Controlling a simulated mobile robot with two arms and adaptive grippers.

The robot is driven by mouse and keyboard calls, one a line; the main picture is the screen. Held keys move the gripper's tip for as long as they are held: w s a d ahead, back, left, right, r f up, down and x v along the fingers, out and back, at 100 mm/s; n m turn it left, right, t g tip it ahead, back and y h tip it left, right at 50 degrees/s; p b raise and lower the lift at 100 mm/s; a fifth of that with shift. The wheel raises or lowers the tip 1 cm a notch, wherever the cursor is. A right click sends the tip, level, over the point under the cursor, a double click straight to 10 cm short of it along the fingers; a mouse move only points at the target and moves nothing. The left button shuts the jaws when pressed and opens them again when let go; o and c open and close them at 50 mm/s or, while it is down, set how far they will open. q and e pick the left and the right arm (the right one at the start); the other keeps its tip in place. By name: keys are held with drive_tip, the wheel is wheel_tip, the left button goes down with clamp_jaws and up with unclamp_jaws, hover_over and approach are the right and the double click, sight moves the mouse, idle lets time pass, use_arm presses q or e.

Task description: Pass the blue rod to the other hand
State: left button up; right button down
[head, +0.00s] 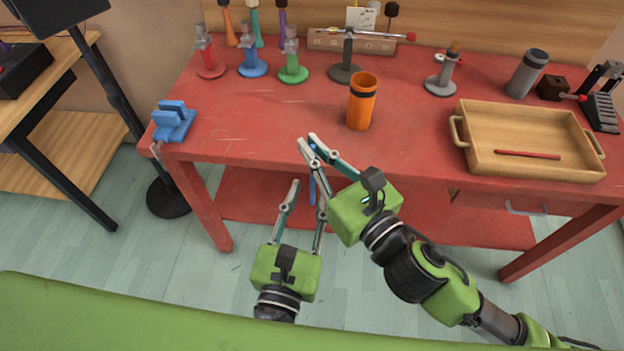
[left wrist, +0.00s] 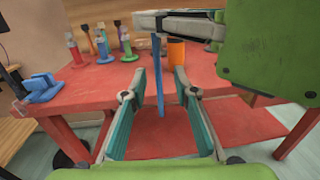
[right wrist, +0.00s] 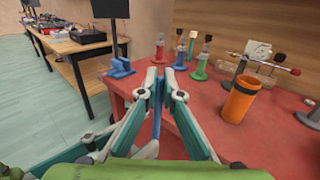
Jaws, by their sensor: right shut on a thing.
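The blue rod (head: 312,190) hangs upright in front of the table's front edge. My right gripper (head: 308,140) is shut on its upper part, and the rod also shows between the fingertips in the right wrist view (right wrist: 157,124). My left gripper (head: 308,188) is below the right one, with its fingers spread wide. In the left wrist view the blue rod (left wrist: 160,95) stands between the open left fingers with a gap on both sides. Part of the rod is hidden by the fingers in the head view.
The red table (head: 290,115) holds an orange cup (head: 361,101), a wooden tray (head: 484,170) with a red stick (head: 527,155), a blue clamp (head: 173,122) and several coloured stands at the back. A black stand (head: 168,197) is on the floor at the left.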

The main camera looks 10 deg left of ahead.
sight(313, 180)
use_arm(q)
drive_tip(key=shift+w+d, duration=0.2)
drive_tip(key=shift+w, duration=1.9)
drive_tip(key=shift+c, duration=0.3)
clamp_jaws()
use_arm(e)
drive_tip(key=c, duration=2.1)
unclamp_jaws()
drive_tip(key=shift+c, duration=0.2)
